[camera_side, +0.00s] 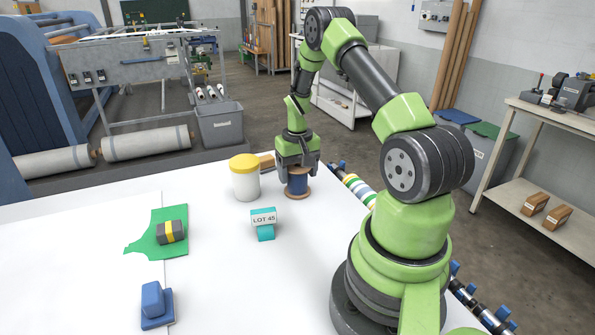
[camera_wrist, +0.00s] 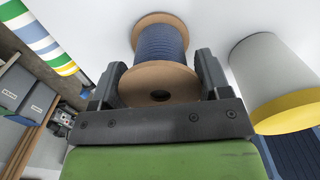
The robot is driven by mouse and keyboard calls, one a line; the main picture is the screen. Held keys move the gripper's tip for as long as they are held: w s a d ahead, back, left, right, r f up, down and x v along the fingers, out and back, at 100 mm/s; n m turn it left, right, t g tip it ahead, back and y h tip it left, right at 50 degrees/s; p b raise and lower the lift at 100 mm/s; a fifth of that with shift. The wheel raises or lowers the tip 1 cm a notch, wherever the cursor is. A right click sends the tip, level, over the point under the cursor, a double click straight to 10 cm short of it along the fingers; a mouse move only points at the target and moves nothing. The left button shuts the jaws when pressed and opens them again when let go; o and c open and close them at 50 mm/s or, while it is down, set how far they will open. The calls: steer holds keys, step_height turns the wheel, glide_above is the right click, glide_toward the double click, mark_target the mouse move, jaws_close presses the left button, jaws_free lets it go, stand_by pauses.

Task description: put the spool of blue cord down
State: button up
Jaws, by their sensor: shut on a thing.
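The spool of blue cord (camera_side: 297,185) has wooden flanges and stands upright at the far part of the white table. My gripper (camera_side: 297,171) is above it with its fingers down on both sides of the upper flange. In the wrist view the spool (camera_wrist: 160,45) sits between the two dark fingers of my gripper (camera_wrist: 160,85), which are shut on it. The lower flange looks to be at or very near the table surface; I cannot tell whether it touches.
A white jar with a yellow lid (camera_side: 245,178) stands close left of the spool. A teal LOT 45 holder (camera_side: 264,224) is nearer the camera. A green cloth (camera_side: 143,238) with a grey and yellow block (camera_side: 172,232) and a blue object (camera_side: 155,304) lie left.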

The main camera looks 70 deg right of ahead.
mark_target(297, 165)
steer(key=o, duration=1)
steer(key=shift+f, duration=0.1)
step_height(297, 165, up, 12)
steer(key=shift+f, duration=0.15)
steer(key=s+a+r+n+t, duration=0.2)
steer(key=a+r+n+t, duration=0.15)
steer(key=a+r, duration=1.35)
steer(key=s+a+t, duration=0.1)
steer(key=s+a, duration=0.2)
steer(key=s+a+n+t+y, duration=0.1)
steer(key=s+a, duration=0.2)
steer(key=a, duration=0.1)
steer(key=s+a+f+t+y, duration=0.1)
steer(key=s+a, duration=0.1)
steer(key=a, duration=0.2)
steer(key=shift+s+f+n+t, duration=0.1)
steer(key=shift+s+n+t, duration=0.15)
steer(key=shift+s+t, duration=0.15)
